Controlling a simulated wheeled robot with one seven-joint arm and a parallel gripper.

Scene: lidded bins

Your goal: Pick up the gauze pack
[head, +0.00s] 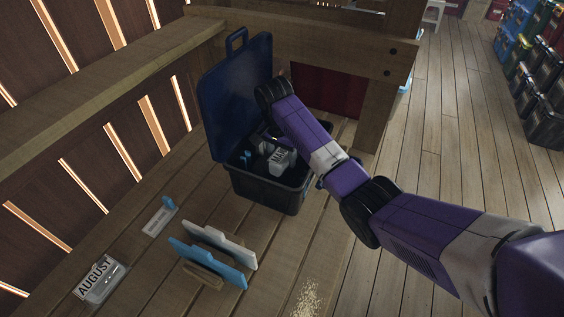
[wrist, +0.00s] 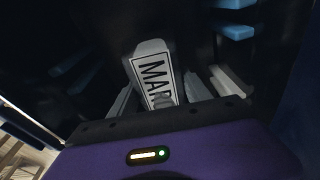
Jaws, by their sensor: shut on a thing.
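A pale block with a black-lettered label reading "MAR…" (head: 281,159) is inside the open dark blue bin (head: 270,194). It also shows in the wrist view (wrist: 153,66), close in front of the purple gripper body. My gripper (head: 270,146) reaches down into the bin and is shut on this block. The block's lower end is hidden by the gripper body. No thing is plainly marked as a gauze pack, and I cannot tell whether this block is it.
The bin's lid (head: 232,100) stands open at the back left. Small blue pieces (wrist: 237,31) show inside the bin in the wrist view. On the bench, white and blue panels (head: 207,262) stand in front, with an "AUGUST" holder (head: 98,281) at lower left.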

